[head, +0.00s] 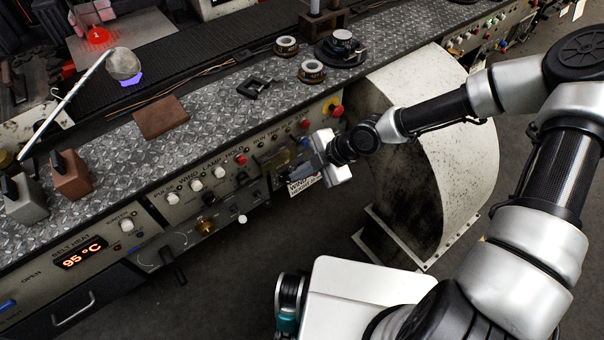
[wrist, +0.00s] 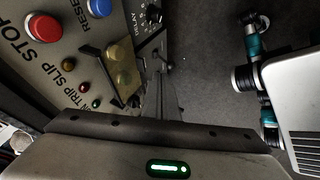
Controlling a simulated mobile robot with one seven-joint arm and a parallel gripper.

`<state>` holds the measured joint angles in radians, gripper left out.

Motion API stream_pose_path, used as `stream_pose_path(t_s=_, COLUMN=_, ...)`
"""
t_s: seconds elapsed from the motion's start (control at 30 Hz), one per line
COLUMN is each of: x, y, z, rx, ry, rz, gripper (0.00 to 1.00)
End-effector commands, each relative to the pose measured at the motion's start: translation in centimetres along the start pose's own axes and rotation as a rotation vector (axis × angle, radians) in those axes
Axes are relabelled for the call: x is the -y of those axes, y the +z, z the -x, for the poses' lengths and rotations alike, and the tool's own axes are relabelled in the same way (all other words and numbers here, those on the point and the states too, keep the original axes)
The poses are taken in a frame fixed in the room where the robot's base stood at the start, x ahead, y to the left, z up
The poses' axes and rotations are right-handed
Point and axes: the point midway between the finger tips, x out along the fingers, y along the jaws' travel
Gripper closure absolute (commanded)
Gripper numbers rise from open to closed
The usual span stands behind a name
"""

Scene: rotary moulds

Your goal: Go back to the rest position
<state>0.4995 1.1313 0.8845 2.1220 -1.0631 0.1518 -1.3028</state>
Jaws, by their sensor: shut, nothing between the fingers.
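My gripper (head: 303,168) is in front of the control panel (head: 228,178), near the middle of the head view, at the end of my arm, which reaches in from the right. It is shut and empty. In the wrist view the thin fingers (wrist: 164,98) point up the picture beside the panel's edge, with dark floor to their right. A yellowish transparent cover (wrist: 122,68) on the panel is just left of the fingers. I cannot tell whether they touch anything.
A red stop button (wrist: 43,26) and a blue button (wrist: 99,7) are close by. A white curved housing (head: 455,120) stands right of my gripper. The bench (head: 200,120) above holds tape rolls (head: 311,70), a brown plate (head: 161,117) and blocks (head: 70,175). The floor (head: 240,265) below is open.

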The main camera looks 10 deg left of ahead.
Motion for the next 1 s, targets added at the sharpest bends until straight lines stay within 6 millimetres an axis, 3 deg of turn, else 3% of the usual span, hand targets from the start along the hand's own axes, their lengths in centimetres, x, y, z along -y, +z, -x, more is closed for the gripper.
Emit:
stream_pose_path(t_s=0.03, x=-0.2, y=0.1, z=2.0, rx=0.003, ry=0.004, rz=-0.009, gripper=1.00)
stream_pose_path(t_s=0.1, x=-0.1, y=0.1, z=3.6, rx=0.003, ry=0.005, rz=-0.010, gripper=1.00)
stream_pose_path(t_s=0.4, x=0.2, y=0.2, z=8.8, rx=0.003, ry=0.003, rz=-0.006, gripper=1.00)
stream_pose_path(t_s=0.87, x=0.5, y=0.2, z=10.0, rx=0.007, ry=-0.008, rz=-0.008, gripper=1.00)
stream_pose_path(t_s=1.0, x=2.1, y=0.7, z=11.3, rx=0.071, ry=-0.094, rz=-0.085, gripper=1.00)
